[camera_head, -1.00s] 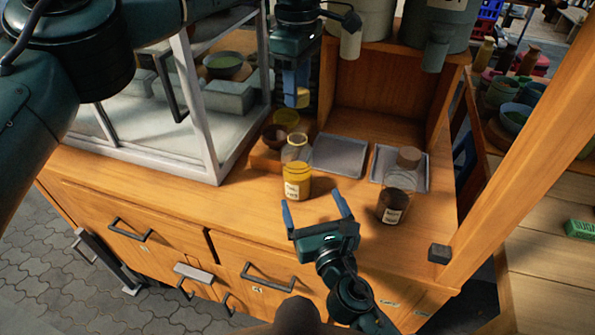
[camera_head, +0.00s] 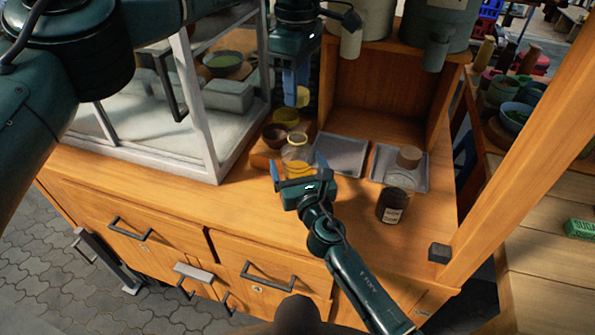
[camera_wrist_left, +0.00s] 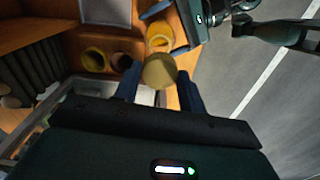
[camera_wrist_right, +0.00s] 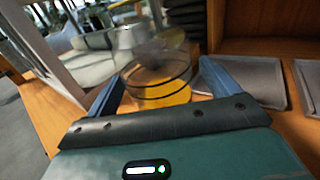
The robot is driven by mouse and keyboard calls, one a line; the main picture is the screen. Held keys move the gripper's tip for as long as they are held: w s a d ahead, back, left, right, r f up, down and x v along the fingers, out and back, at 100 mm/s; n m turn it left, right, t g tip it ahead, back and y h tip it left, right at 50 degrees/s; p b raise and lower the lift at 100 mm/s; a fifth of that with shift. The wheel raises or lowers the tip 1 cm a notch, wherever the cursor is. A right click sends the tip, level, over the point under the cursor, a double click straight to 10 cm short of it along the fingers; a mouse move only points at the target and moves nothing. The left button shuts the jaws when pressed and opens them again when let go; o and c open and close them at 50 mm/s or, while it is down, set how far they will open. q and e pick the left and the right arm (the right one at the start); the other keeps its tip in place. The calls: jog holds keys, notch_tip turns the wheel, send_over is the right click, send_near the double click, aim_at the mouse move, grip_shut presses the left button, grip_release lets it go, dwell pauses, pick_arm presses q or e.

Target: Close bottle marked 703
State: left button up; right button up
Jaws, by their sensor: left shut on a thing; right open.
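A glass bottle with yellow contents (camera_head: 296,150) stands open on the wooden counter; its label is hidden now. My right gripper (camera_head: 299,166) is open, with its blue fingers on either side of this bottle. The bottle also shows between the fingers in the right wrist view (camera_wrist_right: 160,85). My left gripper (camera_head: 296,92) is shut on a round tan stopper (camera_wrist_left: 160,70), held above and behind the bottle.
Two grey trays, left (camera_head: 340,152) and right (camera_head: 384,165), lie behind the bottles. Small bowls (camera_head: 275,135) stand left of them. A glass case (camera_head: 205,150) borders the left, and a wooden post (camera_head: 520,150) the right. The front counter is mostly clear.

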jog(key=shift+c, duration=0.4)
jog(key=c, duration=1.4)
pick_arm(q)
jog(key=shift+f, duration=2.45)
